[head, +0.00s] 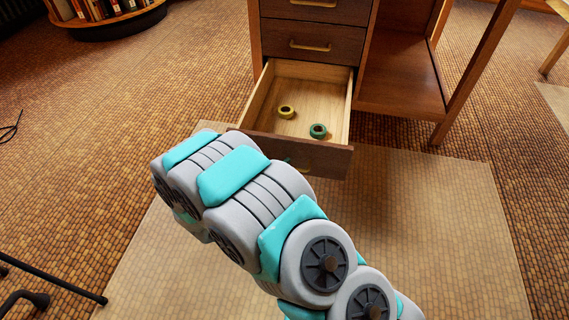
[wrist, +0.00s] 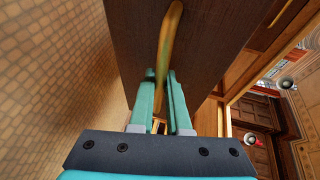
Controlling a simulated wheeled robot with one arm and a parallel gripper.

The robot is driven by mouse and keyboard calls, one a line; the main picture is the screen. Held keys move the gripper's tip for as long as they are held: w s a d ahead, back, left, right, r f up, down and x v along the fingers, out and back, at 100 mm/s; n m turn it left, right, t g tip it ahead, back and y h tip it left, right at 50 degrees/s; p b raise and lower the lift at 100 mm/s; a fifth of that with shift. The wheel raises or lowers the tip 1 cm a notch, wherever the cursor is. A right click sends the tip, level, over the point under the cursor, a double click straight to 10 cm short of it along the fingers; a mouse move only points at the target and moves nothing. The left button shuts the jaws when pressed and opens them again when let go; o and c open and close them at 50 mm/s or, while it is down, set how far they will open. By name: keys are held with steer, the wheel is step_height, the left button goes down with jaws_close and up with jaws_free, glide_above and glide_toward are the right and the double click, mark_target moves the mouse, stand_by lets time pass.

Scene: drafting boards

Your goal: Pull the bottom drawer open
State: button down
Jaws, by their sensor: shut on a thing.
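The bottom drawer (head: 318,98) is pulled well out of the wooden desk (head: 314,41) in the head view. A yellow roll (head: 286,112) and a green roll (head: 318,131) lie inside it. Its dark front also shows in the wrist view (wrist: 205,35). The brass handle (wrist: 170,40) runs down between my gripper's teal fingers. My gripper (wrist: 165,95) is shut on this handle.
A drawer above, with a brass handle (head: 310,47), is shut. A pale mat (head: 430,230) covers the floor before the desk. A desk leg (head: 475,75) stands at right. A round bookshelf (head: 110,22) is at the back left. Black chair legs (head: 50,278) show at lower left.

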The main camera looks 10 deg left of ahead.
steer(key=c, duration=0.9)
jaws_free()
steer(key=v, duration=0.7)
steer(key=shift+s+a+p, duration=0.15)
steer(key=shift+s+p, duration=0.2)
